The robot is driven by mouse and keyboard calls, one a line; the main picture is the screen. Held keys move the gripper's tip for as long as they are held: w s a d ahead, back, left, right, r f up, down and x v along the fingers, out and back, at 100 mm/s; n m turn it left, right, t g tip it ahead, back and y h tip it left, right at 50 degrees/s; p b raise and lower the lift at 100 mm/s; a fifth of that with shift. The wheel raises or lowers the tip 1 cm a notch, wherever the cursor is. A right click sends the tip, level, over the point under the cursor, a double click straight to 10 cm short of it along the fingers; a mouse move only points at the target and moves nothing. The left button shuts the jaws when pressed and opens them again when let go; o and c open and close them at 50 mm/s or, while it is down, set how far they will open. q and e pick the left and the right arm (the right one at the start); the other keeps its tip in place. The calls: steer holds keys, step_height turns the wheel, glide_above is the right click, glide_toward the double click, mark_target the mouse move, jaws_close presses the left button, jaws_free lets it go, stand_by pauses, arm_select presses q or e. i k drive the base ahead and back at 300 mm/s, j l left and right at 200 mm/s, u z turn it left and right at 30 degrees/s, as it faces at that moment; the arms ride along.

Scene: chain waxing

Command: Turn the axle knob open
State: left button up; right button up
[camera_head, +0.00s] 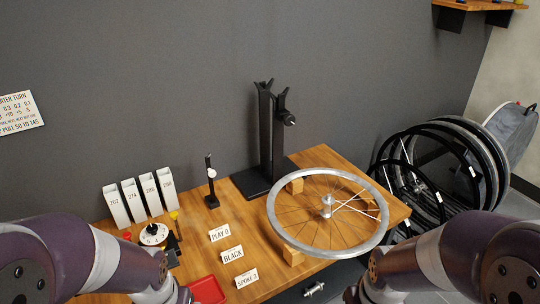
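A black upright stand (265,135) with forked tops is at the back middle of the wooden bench. A round dark knob (289,119) sticks out on the right side of its upper end; I take it to be the axle knob. Whether it is turned open or shut cannot be told at this size. No wheel is in the stand. My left arm (85,255) and my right arm (435,265) come in at the bottom corners, well apart from the stand. Both grippers are out of view below the frame.
A spoked wheel (280,226) lies flat on wooden blocks (292,256) at the bench's right. A small gauge stand (211,182), white numbered boxes (116,206), a round dial (153,234), label cards (232,254) and a red tray (208,290) occupy the left and middle.

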mark_target(289, 120)
steer(key=i+l+z, duration=0.15)
steer(key=i+l, duration=0.65)
steer(key=l, duration=0.15)
